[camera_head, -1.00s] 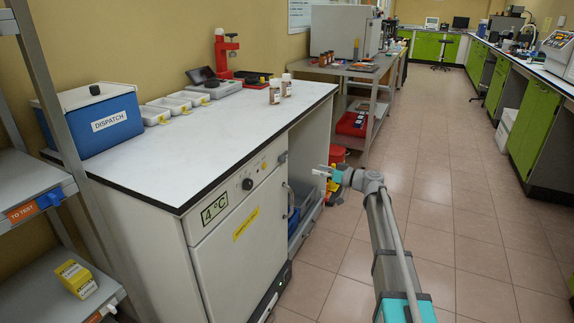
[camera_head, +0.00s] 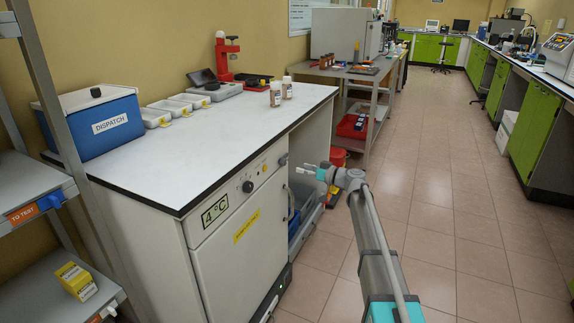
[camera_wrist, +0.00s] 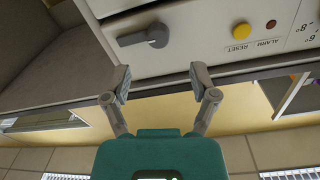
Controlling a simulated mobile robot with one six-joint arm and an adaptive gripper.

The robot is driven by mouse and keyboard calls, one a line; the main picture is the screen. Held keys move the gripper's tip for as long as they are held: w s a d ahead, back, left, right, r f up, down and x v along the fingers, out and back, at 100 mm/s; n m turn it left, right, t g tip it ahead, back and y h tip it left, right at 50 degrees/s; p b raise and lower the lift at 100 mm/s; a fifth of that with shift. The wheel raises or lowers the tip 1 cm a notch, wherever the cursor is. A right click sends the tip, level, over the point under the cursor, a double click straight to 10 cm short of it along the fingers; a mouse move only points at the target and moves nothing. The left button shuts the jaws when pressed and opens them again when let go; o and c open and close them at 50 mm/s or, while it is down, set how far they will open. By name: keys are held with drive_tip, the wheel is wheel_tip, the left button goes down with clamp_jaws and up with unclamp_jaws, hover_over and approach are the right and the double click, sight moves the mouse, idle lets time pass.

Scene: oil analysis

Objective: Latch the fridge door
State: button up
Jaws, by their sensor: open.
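The white fridge (camera_head: 240,250) stands under the left bench, with a 4 °C display and a yellow label on its door. The door looks shut or nearly so; I cannot tell if it is flush. A grey latch lever (camera_head: 283,160) sits at the upper right corner of the front. It shows as a dark grey lever (camera_wrist: 145,38) in the wrist view. My gripper (camera_head: 308,169) is open and empty, just right of the latch and apart from it. In the wrist view its fingers (camera_wrist: 161,84) are spread, with the lever beyond them.
A black knob (camera_head: 247,186) and a yellow button (camera_head: 265,168) are on the fridge panel. The bench top (camera_head: 215,130) overhangs the fridge front, with two bottles (camera_head: 281,91) near its far right end. The floor aisle (camera_head: 440,220) to the right is clear.

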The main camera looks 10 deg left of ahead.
sight(285, 163)
drive_tip(key=shift+x, duration=3.85)
